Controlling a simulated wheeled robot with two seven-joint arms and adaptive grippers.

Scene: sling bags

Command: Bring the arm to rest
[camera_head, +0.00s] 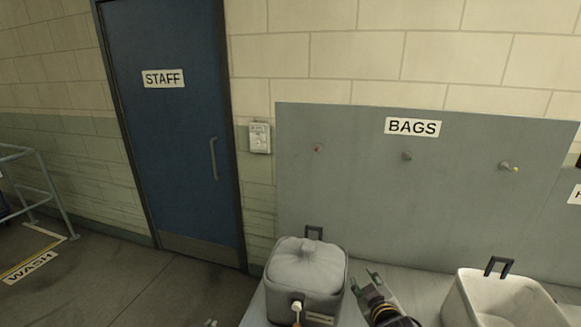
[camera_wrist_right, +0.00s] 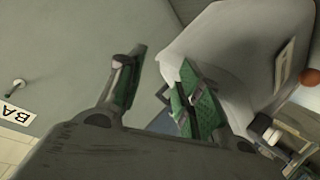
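My right gripper (camera_head: 373,279) is at the bottom middle of the head view, just right of a lidded pale grey bag. Its two green-padded fingers (camera_wrist_right: 160,85) stand apart in the right wrist view, with nothing visible between them. The pale grey bag (camera_head: 305,268) stands upright on the counter with a dark loop on top and a label on its front. In the right wrist view a pale grey body (camera_wrist_right: 222,50) with a label lies behind the right-hand finger. My left gripper cannot be made out.
A pale open bin (camera_head: 500,300) with a dark handle stands at the right. Counter (camera_head: 425,285) shows between bag and bin. A blue door (camera_head: 170,120) is at left.

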